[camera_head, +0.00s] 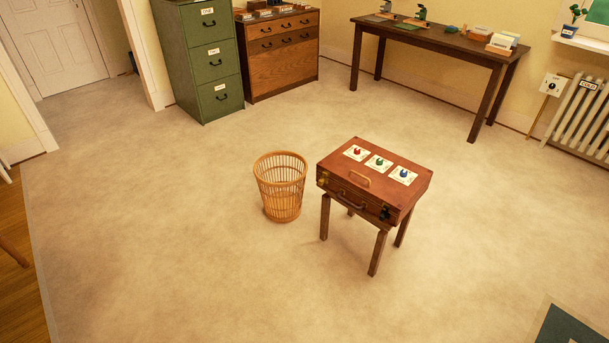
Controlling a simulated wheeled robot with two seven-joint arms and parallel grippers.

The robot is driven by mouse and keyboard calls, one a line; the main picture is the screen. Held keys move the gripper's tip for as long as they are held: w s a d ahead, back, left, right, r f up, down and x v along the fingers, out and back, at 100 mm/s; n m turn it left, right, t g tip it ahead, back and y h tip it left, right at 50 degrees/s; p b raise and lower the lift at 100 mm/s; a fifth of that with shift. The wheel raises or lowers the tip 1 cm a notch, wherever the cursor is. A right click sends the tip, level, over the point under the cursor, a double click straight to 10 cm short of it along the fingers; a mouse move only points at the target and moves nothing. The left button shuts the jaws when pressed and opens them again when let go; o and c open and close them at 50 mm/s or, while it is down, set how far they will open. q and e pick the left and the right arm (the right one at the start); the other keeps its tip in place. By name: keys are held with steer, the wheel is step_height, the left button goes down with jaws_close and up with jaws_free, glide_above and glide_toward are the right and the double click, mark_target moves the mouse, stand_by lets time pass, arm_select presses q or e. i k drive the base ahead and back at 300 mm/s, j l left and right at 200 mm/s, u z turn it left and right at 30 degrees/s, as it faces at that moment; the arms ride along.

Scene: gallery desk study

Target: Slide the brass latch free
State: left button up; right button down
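A reddish-brown wooden case (410,199) lies shut on a small four-legged wooden stand (378,252) in the middle of the room. A small brass latch (323,179) shows at the left end of its front face. A dark fitting (385,212) is at the right end of that face. A curved handle (352,200) is between them. Three white cards with a red knob (357,151), a green knob (378,161) and a blue knob (403,172) are on the lid. The latch is too small to tell its position. Neither gripper is in view.
A wicker basket (281,187) stands on the floor just left of the stand. A green filing cabinet (207,62), a wooden chest (283,66) and a long desk (440,42) are along the back. A radiator (585,118) is at the right. Open carpet surrounds the stand.

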mark_target(322, 180)
steer(key=i+u, duration=0.3)
steer(key=i, duration=0.4)
steer(key=i+l+u, duration=0.25)
steer(key=i, duration=0.45)
